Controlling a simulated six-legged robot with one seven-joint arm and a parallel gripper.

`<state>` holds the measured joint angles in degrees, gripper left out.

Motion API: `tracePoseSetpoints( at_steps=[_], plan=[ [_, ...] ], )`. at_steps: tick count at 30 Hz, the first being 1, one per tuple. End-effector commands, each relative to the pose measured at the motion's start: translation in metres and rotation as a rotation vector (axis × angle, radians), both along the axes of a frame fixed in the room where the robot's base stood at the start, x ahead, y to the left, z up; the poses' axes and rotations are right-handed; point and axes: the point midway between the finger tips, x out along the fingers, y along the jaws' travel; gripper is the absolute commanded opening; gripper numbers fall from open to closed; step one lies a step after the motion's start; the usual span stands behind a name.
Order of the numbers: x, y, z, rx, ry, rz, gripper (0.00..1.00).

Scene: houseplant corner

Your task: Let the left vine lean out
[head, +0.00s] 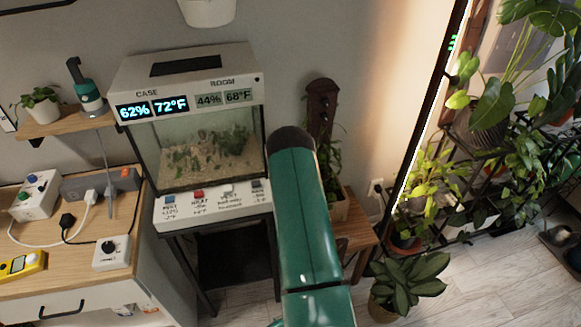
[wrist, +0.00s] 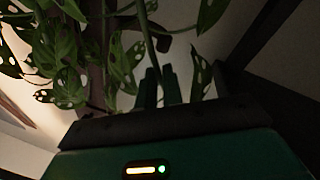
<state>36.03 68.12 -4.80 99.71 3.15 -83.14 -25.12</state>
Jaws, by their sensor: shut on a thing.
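In the wrist view my gripper (wrist: 159,88) is shut on a thin green vine stem (wrist: 146,30), which runs up from between the fingers. I cannot tell whether it is the left vine. Leaves with holes (wrist: 122,65) hang around it, left and right. A dark upright post (wrist: 96,50) stands just left of the fingers. In the head view a wooden post (head: 322,100) with dark pegs rises from a planter (head: 340,208) with green leaves. My green arm reaches towards it and hides my gripper and much of the plant.
A glass case (head: 205,150) with a display stands left of my arm, with a labelled switch panel (head: 215,203) in front. A wooden stool (head: 358,232) bears the planter. A potted plant (head: 400,280) stands on the floor at right, near crowded plant shelves. A dark bar crosses the wrist view's right.

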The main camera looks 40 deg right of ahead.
Motion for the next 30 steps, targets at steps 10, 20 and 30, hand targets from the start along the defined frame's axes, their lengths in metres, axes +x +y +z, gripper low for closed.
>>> tracePoseSetpoints(
  at_steps=[10, 20, 30],
  plan=[
    [0.000, -0.001, 0.000, 0.002, 0.001, 0.000, 0.30],
    [-0.016, 0.014, -0.003, 0.004, 0.003, 0.001, 0.30],
    [-0.073, 0.062, -0.011, 0.003, 0.004, 0.002, 0.30]
  ],
)
